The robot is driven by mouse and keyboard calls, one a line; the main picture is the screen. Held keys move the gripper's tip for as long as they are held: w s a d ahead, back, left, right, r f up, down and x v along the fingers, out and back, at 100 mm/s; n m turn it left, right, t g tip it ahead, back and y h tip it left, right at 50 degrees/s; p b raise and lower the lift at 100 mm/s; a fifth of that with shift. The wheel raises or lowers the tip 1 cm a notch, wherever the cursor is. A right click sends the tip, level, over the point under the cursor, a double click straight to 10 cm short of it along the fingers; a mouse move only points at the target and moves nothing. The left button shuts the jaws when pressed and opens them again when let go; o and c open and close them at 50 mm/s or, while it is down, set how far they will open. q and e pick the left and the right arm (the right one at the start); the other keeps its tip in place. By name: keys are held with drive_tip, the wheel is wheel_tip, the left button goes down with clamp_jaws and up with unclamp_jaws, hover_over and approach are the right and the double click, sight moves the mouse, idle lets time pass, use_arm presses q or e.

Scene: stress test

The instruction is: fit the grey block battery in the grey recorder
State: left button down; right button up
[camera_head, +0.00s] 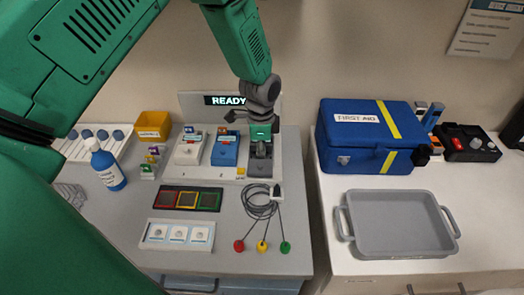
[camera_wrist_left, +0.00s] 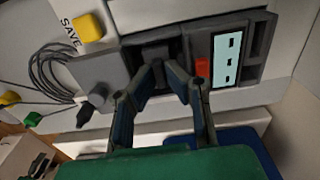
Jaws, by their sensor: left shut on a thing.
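The grey recorder (camera_head: 260,168) stands at the right end of the pale rack on the left table. In the left wrist view its dark grey body (camera_wrist_left: 200,50) shows a pale screen and a red switch. My left gripper (camera_wrist_left: 165,67) points at the recorder, its fingertips close together on a dark grey block, the battery (camera_wrist_left: 154,51). The battery is at the recorder's bay; how deep it sits cannot be told, as the fingers partly cover it. In the head view the left gripper (camera_head: 261,146) is over the recorder. My right gripper is not in view.
A blue device (camera_head: 225,150) and a white device (camera_head: 188,150) stand left of the recorder. A coiled dark cable (camera_head: 258,204) with coloured ends lies in front. A yellow SAVE button (camera_wrist_left: 88,27) is close by. A blue first aid box (camera_head: 350,150) and grey tray (camera_head: 400,222) are on the right table.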

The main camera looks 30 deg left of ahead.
use_arm(q)
drive_tip(key=c, duration=1.9)
unclamp_jaws()
drive_tip(key=shift+r, duration=0.15)
drive_tip(key=shift+r+p, duration=1.85)
drive_tip(key=o, duration=0.6)
drive_tip(key=shift+c, duration=0.2)
